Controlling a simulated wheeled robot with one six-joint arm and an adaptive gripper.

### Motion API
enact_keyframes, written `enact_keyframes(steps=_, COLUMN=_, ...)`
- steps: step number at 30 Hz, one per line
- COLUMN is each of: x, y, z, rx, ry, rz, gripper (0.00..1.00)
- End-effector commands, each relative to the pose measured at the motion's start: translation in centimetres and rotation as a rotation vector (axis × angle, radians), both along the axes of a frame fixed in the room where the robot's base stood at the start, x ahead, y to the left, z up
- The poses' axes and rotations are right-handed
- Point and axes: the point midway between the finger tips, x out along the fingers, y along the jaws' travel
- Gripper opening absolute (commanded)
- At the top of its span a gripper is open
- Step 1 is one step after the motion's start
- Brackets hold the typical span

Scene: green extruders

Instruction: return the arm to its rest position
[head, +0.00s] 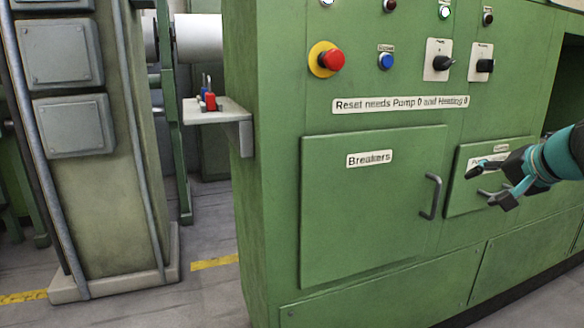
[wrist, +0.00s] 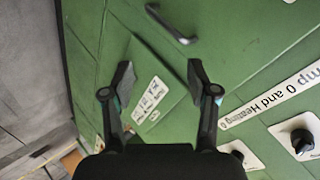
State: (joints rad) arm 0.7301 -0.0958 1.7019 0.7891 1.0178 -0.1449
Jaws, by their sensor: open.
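The arm comes in from the right edge, extended along the cabinet front. The gripper partly hides the small panel and its label. I cannot tell how far the fingertips are from the cabinet.
The Breakers door (head: 370,215) is shut, with a grey handle (head: 431,197). Above are a red button (head: 332,60), a blue button (head: 386,61) and black knobs (head: 442,63). A side shelf (head: 222,114) holds a red item (head: 210,101). Floor shows at left.

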Motion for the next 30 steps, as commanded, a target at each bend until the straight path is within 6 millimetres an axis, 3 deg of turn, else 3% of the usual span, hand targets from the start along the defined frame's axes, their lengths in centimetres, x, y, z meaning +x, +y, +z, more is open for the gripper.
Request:
enact_keyframes(steps=1, x=-1.4, y=2.1, z=-2.4, rx=-0.03, ry=0.067, rz=0.018, gripper=0.59)
enact_keyframes(steps=6, x=-7.1, y=8.0, z=-9.9, rx=-0.172, ry=0.274, rz=0.101, gripper=0.59)
enact_keyframes(steps=12, x=-14.8, y=14.3, z=-16.9, rx=-0.393, ry=0.426, rz=0.271, gripper=0.59)
enact_keyframes(steps=15, x=-18.2, y=16.8, z=-19.4, rx=-0.502, ry=0.453, rz=0.374, gripper=0.59)
enact_keyframes(steps=18, x=-20.9, y=18.9, z=-21.0, rx=-0.587, ry=0.446, rz=0.472, gripper=0.59)
enact_keyframes(steps=21, x=-22.2, y=21.0, z=-21.3, rx=-0.622, ry=0.404, rz=0.541, gripper=0.59)
enact_keyframes(steps=24, x=-22.4, y=22.3, z=-20.3, rx=-0.645, ry=0.352, rz=0.582, gripper=0.59)
enact_keyframes(steps=30, x=-22.5, y=23.2, z=-20.1, rx=-0.656, ry=0.33, rz=0.618, gripper=0.59)
